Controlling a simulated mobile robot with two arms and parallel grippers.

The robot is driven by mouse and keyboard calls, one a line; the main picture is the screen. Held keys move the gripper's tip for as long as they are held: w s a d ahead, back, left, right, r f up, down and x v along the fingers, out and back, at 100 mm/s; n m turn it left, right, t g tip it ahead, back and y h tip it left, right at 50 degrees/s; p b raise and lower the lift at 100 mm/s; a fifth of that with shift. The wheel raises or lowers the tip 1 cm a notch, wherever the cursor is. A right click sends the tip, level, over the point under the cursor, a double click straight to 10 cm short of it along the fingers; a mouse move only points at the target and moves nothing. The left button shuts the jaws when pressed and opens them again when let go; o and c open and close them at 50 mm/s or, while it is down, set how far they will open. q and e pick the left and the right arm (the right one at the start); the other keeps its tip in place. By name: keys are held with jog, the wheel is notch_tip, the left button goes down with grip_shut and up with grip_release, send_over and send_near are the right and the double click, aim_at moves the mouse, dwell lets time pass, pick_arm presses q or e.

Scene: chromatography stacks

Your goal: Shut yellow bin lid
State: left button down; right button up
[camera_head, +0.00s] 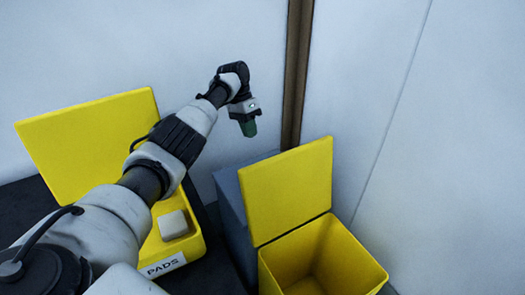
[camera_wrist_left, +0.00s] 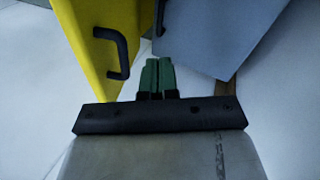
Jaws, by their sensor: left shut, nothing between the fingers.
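The yellow bin (camera_head: 330,262) stands at the lower right in the head view, and its inside looks empty. Its lid (camera_head: 287,192) is open and stands upright at the bin's rear left edge. My left gripper (camera_head: 249,128) has green fingertips, shut and empty. It is up behind the lid, near the wall, apart from it. In the left wrist view the fingertips (camera_wrist_left: 157,77) are together, beside a yellow panel (camera_wrist_left: 86,40) with a dark handle (camera_wrist_left: 117,52), probably the lid's outer face. My right gripper is not in view.
A second yellow box labelled PADS (camera_head: 165,264) stands at left, its lid (camera_head: 90,135) open, a whitish block (camera_head: 173,225) inside. My left arm crosses over it. A blue-grey box (camera_head: 232,205) stands behind the bin's lid. A brown post (camera_head: 297,70) and pale walls are behind.

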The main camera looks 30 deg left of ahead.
pick_arm(q)
jog(key=s+d+f+p, duration=0.1)
jog(key=d+f, duration=0.3)
jog(key=d, duration=0.1)
jog(key=shift+s+d+f, duration=0.2)
jog(key=shift+s+d, duration=0.1)
jog(key=shift+s, duration=0.1)
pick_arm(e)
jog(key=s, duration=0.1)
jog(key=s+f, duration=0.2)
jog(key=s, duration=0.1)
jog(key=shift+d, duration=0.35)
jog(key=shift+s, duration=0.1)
